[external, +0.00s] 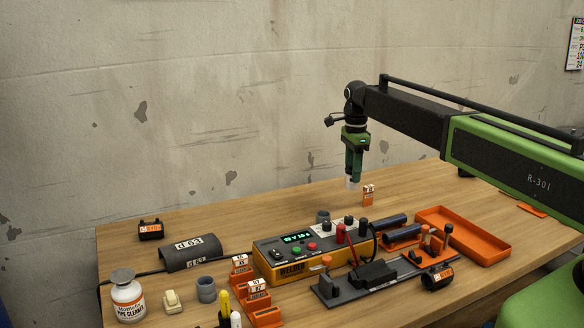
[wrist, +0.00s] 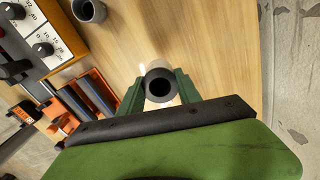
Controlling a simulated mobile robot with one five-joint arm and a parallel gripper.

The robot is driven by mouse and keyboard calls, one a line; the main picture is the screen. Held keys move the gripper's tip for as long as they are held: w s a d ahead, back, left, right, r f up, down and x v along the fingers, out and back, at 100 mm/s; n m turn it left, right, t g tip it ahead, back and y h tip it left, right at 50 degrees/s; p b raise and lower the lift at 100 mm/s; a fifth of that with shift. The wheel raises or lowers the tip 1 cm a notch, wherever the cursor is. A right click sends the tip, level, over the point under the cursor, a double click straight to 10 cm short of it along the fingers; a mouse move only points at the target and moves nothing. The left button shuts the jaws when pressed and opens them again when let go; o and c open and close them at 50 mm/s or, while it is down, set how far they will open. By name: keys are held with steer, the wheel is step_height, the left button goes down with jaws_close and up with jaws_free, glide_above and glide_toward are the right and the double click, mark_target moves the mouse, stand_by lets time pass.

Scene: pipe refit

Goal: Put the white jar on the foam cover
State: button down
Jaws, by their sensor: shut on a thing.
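The white jar (external: 128,300) stands upright at the front left of the table, with a grey lid and an orange pipe cleaner label. The dark grey foam cover (external: 190,254), marked d 63, lies behind it and to its right as a curved shell. My gripper (external: 352,182) is above the back of the table, right of the middle, far from both. In the wrist view my gripper (wrist: 160,92) is shut on a small grey tubular piece (wrist: 158,73) with a dark hole. The jar and the cover are not in the wrist view.
An orange welder box (external: 290,262) stands mid-table. A grey coupling (external: 206,289) and a beige block (external: 173,300) are right of the jar. An orange tray (external: 480,245) lies at the right.

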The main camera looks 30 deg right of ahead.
steer(key=s+d+r+p, duration=0.2)
steer(key=s+d+r, duration=0.1)
steer(key=d+r, duration=0.1)
steer(key=shift+s+d+p, duration=0.25)
steer(key=shift+d+p, duration=0.15)
steer(key=shift+d, duration=0.35)
